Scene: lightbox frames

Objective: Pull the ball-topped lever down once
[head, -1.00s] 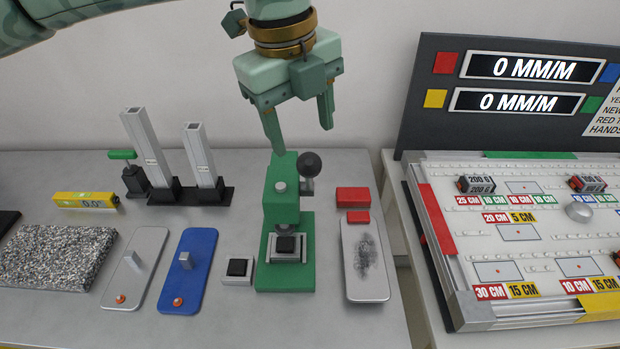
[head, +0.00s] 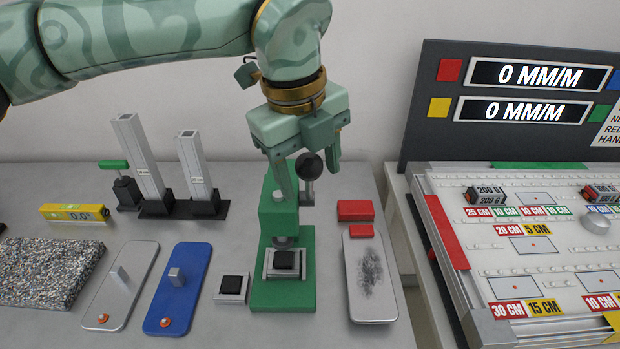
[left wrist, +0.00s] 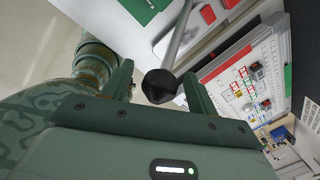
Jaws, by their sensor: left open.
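The ball-topped lever (head: 310,168) has a black ball on a grey rod, at the right side of the green press (head: 279,210). The ball is up, above the press base. My left gripper (head: 312,178) is open, pointing down over the press, with its fingers on either side of the ball in the head view. In the left wrist view the black ball (left wrist: 160,86) lies between the two spread fingers, with the rod running up from it. I cannot tell whether a finger touches it. My right gripper is not in view.
Red blocks (head: 356,210) and a grey plate with a dark smudge (head: 370,275) lie right of the press. A small black-topped block (head: 232,288), a blue plate (head: 180,285) and two upright metal posts (head: 140,160) stand left. A board with displays (head: 520,95) is at the right.

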